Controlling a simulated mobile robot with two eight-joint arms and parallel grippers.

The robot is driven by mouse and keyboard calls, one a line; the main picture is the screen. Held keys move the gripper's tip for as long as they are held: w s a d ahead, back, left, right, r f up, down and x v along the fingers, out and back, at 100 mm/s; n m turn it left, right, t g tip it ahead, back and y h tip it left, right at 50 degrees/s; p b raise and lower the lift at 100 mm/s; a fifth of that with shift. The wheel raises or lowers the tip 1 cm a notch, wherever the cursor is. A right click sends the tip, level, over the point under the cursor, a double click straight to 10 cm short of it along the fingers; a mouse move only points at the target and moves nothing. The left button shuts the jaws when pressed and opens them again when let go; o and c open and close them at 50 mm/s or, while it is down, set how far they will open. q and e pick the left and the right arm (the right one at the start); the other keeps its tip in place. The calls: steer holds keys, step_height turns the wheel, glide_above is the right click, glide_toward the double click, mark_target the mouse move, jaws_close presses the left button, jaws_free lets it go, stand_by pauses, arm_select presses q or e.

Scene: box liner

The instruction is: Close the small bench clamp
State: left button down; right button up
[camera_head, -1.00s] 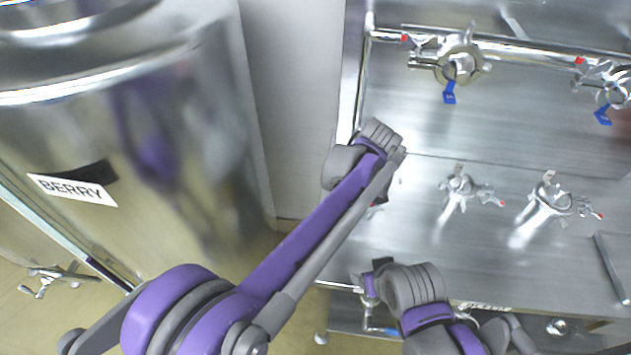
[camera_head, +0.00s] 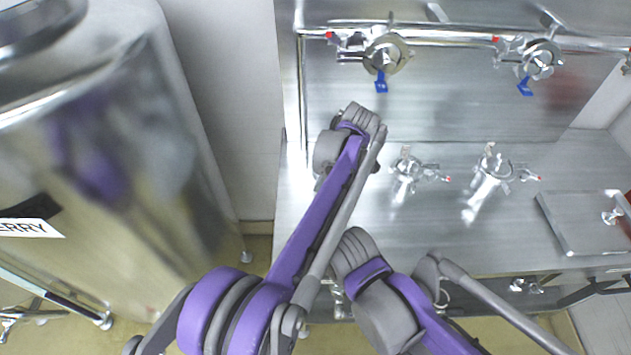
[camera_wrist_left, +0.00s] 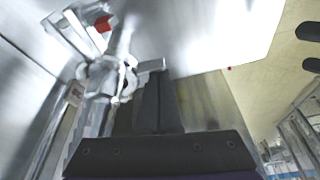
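Two silver clamps with red tips stand on the steel bench (camera_head: 460,235) in the head view. The smaller one (camera_head: 408,170) is on the left, the larger one (camera_head: 494,172) to its right. My left wrist ends just left of the smaller clamp and hides its gripper there. In the left wrist view, my left gripper (camera_wrist_left: 157,85) has its dark fingers together, with nothing seen between them. A silver clamp (camera_wrist_left: 108,78) with a red tip is just left of the fingertips; whether they touch is unclear. My right arm is at lower middle; its gripper is hidden.
A large steel tank (camera_head: 110,190) with a name label stands left. A pipe (camera_head: 460,37) with larger clamps and blue-handled valves runs along the bench's back. A square steel lid (camera_head: 592,222) lies at the right. The bench between the small clamps and lid looks clear.

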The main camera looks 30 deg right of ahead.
arm_select(q)
steer(key=shift+d, duration=0.3)
stand_by(0.5)
